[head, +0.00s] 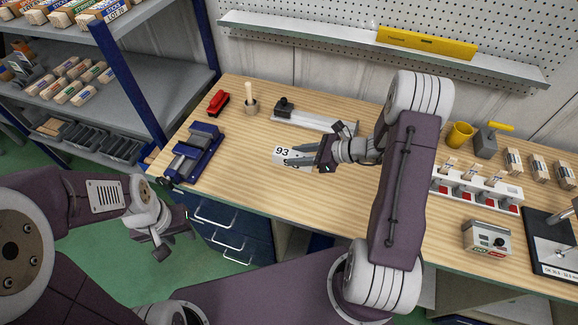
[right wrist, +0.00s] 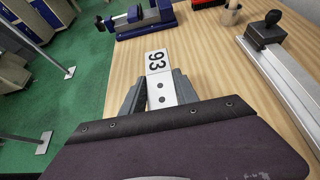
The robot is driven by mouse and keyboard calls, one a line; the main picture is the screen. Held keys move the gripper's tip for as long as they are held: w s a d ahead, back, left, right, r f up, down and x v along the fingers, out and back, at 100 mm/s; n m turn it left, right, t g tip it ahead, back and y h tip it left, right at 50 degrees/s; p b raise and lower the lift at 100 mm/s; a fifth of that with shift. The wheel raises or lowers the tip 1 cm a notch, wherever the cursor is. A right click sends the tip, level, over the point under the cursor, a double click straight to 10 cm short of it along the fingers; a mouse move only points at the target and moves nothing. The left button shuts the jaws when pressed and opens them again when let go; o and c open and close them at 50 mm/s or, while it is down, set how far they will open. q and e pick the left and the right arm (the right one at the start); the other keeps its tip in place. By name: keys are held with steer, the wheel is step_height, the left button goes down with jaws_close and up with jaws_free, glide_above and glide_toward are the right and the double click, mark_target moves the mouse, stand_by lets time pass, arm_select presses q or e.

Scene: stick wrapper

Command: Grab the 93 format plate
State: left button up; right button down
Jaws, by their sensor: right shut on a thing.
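The 93 format plate (head: 280,152) is a small white plate with a black "93" on it, near the middle of the wooden table in the head view. In the right wrist view the plate (right wrist: 158,62) lies between the fingers, its number end sticking out past the fingertips and two dark holes showing nearer the palm. My right gripper (head: 298,160) is shut on the plate, over the tabletop; I cannot tell whether the plate touches the table. My left gripper (head: 162,245) is off the table at the lower left, away from the plate; its jaws are unclear.
A blue vise (head: 192,155) stands at the table's left end, with a red tool (head: 217,103) and a wooden holder (head: 251,104) behind it. A metal rail (head: 318,120) lies behind the plate.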

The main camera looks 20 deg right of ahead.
steer(key=w+d+r, duration=0.1)
steer(key=d+r, duration=0.4)
steer(key=d, duration=0.3)
steer(key=shift+d+b, duration=0.3)
steer(key=shift+d, duration=0.05)
